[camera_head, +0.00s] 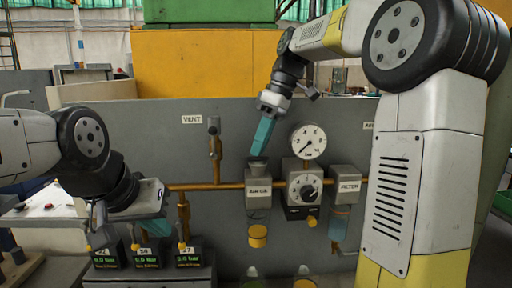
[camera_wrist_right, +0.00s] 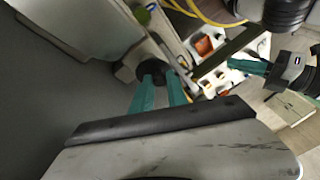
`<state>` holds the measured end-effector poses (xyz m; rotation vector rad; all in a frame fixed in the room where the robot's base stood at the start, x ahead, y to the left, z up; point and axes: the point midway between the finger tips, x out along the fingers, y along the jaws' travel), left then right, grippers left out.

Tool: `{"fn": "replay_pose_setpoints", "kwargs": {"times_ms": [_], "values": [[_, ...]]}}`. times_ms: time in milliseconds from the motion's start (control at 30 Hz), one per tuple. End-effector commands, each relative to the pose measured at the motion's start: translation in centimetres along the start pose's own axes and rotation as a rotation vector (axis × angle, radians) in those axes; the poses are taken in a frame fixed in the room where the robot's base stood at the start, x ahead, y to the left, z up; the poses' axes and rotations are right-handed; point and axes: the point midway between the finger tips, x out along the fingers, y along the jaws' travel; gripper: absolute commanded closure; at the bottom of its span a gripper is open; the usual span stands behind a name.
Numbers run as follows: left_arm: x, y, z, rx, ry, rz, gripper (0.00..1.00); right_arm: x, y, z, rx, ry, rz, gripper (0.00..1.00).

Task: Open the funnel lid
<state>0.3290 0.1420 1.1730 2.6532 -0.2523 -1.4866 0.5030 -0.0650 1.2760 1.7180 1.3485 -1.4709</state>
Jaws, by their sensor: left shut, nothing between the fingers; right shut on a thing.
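My right gripper (camera_head: 260,150) reaches down from the upper right to the top of the lubricator marked "AIR-LB" (camera_head: 258,191). Its teal fingers are shut on a small dark round piece at the funnel's top, which I take to be the funnel lid (camera_head: 257,161). In the right wrist view, the fingers of the right gripper (camera_wrist_right: 160,80) meet at this dark lid (camera_wrist_right: 127,74). Whether the lid is raised I cannot tell.
A round gauge (camera_head: 308,141), a regulator with a dark knob (camera_head: 304,188) and a filter (camera_head: 345,186) stand to the right along the brass pipe (camera_head: 205,187). A brass vent valve (camera_head: 214,140) is to the left. Several digital displays (camera_head: 148,253) sit at lower left.

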Motion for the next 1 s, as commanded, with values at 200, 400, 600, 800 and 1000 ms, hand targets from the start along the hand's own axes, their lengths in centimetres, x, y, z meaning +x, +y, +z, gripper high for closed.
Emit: {"fn": "replay_pose_setpoints", "kwargs": {"times_ms": [200,400,600,800,1000], "values": [[0.0,0.0,0.0,0.000,0.000,0.000,1.00,-0.1,0.1,0.0,0.005,-0.005,-0.009,1.00],[0.0,0.0,0.0,0.000,0.000,0.000,1.00,-0.1,0.1,0.0,0.005,-0.004,-0.009,0.64],[0.0,0.0,0.0,0.000,0.000,0.000,1.00,-0.1,0.1,0.0,0.004,-0.004,-0.008,0.61],[0.0,0.0,0.0,0.000,0.000,0.000,1.00,-0.6,0.1,-0.1,0.004,-0.003,-0.007,0.61],[0.0,0.0,0.0,0.000,0.000,0.000,1.00,-3.7,0.2,-0.1,0.004,-0.001,-0.004,0.61]]}}
